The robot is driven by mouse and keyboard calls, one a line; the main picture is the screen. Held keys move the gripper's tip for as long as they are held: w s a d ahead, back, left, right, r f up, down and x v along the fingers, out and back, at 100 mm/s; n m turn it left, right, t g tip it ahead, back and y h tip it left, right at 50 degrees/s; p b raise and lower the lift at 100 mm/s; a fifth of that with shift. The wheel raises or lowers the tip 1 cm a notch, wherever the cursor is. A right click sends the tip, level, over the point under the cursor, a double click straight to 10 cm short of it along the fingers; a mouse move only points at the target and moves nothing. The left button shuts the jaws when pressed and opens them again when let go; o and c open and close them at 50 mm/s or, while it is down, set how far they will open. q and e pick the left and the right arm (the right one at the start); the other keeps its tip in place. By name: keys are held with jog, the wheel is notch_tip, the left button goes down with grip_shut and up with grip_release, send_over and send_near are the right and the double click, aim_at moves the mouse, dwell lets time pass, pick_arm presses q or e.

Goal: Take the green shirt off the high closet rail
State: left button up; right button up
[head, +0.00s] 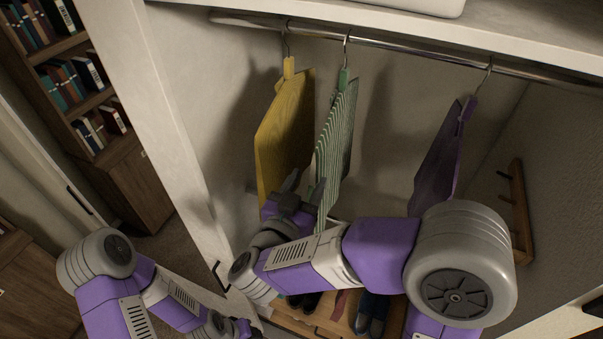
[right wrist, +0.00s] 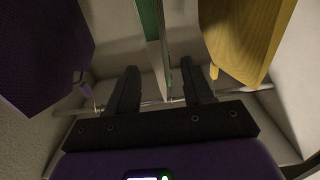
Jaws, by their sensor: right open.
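The green-and-white striped shirt (head: 335,140) hangs from a green hanger (head: 344,79) on the metal closet rail (head: 400,47), between a yellow and a purple garment. My right gripper (head: 305,186) is open and empty beside the shirt's lower part, below the rail. In the right wrist view the shirt (right wrist: 150,25) shows edge-on, lined up with the gap between the two dark fingers (right wrist: 158,75). I cannot tell whether it lies between them or beyond them. My left gripper (head: 243,328) shows only in small part at the bottom edge; its fingers are not clear.
The yellow garment (head: 283,135) hangs close on the left, the purple one (head: 440,155) farther right. A wooden peg rack (head: 517,210) is on the right wall. Shoes (head: 370,312) stand on a low shelf below. A bookcase (head: 75,90) stands outside, left.

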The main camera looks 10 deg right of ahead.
aim_at(319, 166)
jog(key=shift+w+d, duration=0.2)
jog(key=shift+d, duration=0.3)
jog(key=shift+p+x, duration=0.6)
jog(key=shift+x, duration=2.05)
jog(key=shift+w, duration=0.1)
grip_shut()
